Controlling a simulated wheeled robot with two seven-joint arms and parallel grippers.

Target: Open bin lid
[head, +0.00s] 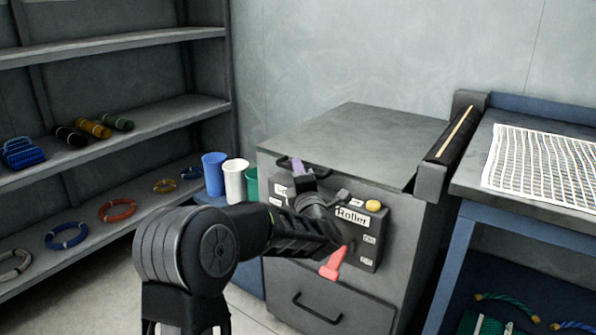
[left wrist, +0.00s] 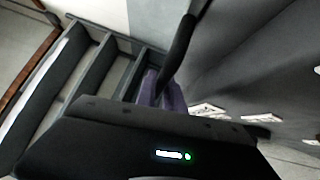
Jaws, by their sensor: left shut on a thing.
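The grey bin (head: 275,215) stands against the wall, right of centre in the head view. Its flat grey lid (head: 355,130) lies over the top; a narrow dark gap shows at its front right corner. A dark bar handle (head: 283,161) sits at the lid's front edge. My left gripper (head: 299,166), with purple fingers, is shut on this handle; my arm hides part of the bin's front. In the left wrist view a purple finger (left wrist: 172,97) is against the dark handle bar (left wrist: 178,45). My right gripper is not in view.
A control box labelled Roller (head: 352,217), with a yellow button and red lever, is on the bin's front. Blue, white and green cups (head: 235,180) stand left of it. Shelves (head: 110,50) fill the left. A table with netting (head: 540,165) is right, beside a dark roller (head: 455,135).

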